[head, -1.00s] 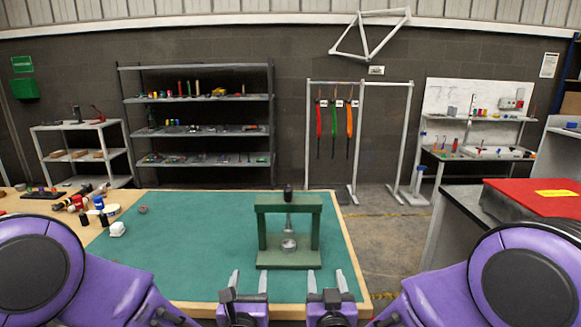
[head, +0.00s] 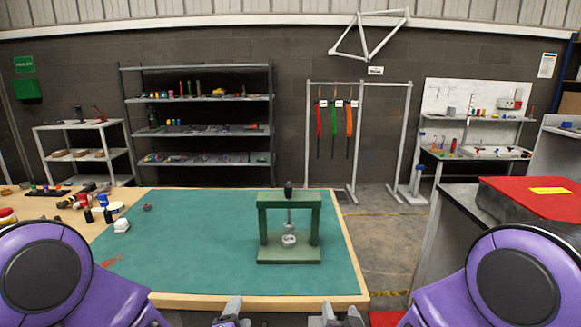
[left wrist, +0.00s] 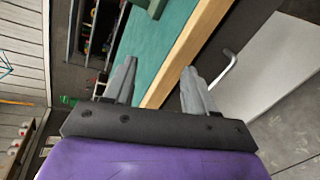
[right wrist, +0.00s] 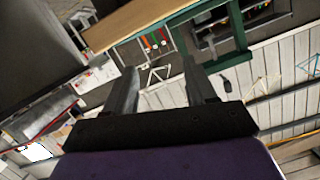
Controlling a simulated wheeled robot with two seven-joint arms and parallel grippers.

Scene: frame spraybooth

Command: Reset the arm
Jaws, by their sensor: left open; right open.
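My left gripper (head: 231,311) shows at the bottom edge of the head view, with only its fingertips and a little of its body in sight. It is open and empty in the left wrist view (left wrist: 157,88), with the wooden table edge behind its fingers. My right gripper (head: 342,315) is also at the bottom edge, to the right of the left one. It is open and empty in the right wrist view (right wrist: 160,90). Both grippers are in front of the table's near edge and touch nothing that I can see.
A green press frame (head: 290,255) stands on the table's green mat (head: 200,245). A white object (head: 122,226) and several small items lie at the left. A red lid (head: 540,198) tops the grey bench at right. The mat's middle is mostly clear.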

